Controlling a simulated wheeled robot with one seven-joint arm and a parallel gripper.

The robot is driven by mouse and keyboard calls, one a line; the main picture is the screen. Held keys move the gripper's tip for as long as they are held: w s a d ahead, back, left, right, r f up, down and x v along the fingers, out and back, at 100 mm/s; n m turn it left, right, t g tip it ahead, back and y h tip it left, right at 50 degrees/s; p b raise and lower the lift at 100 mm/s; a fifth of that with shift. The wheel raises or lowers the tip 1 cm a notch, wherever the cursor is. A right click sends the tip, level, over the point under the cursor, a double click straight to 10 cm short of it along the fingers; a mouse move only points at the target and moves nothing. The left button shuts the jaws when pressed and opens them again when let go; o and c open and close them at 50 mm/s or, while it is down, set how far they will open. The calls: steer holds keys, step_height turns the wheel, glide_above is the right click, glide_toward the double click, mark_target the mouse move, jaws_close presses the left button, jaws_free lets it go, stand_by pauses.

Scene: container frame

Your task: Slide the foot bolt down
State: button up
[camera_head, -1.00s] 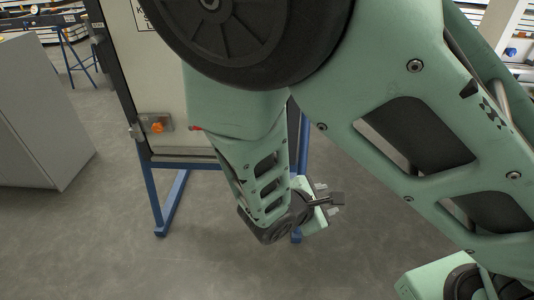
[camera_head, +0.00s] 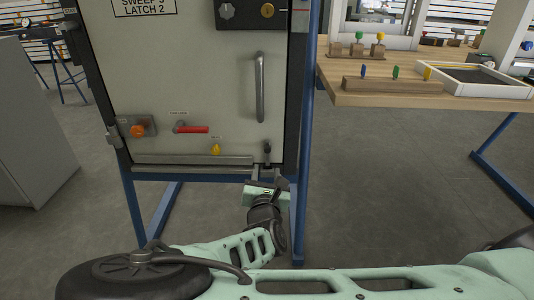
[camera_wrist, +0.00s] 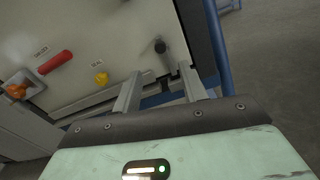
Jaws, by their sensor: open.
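The foot bolt (camera_head: 267,147) is a small dark upright rod with a black knob at the lower right corner of the pale cabinet door (camera_head: 200,80). In the wrist view the bolt's black knob (camera_wrist: 160,46) shows just beyond the fingers, roughly midway between them. My gripper (camera_head: 267,183) is just below the bolt and the door's lower edge, pointing up at the door. In the wrist view my gripper (camera_wrist: 160,72) has its two grey fingers apart, with nothing held. I cannot tell whether the fingers touch the bolt.
The door carries a red lever (camera_head: 193,129), a yellow knob (camera_head: 216,149), an orange knob (camera_head: 137,131) and a vertical handle (camera_head: 260,87). Blue frame legs (camera_head: 299,215) stand beside my arm. A wooden bench (camera_head: 400,98) is to the right. The floor between is clear.

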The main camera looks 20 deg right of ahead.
mark_target(268, 151)
steer(key=b+x, duration=0.3)
steer(key=x, duration=0.8)
steer(key=shift+w+d+f, duration=0.1)
steer(key=shift+w+d, duration=0.05)
steer(key=shift+w, duration=0.2)
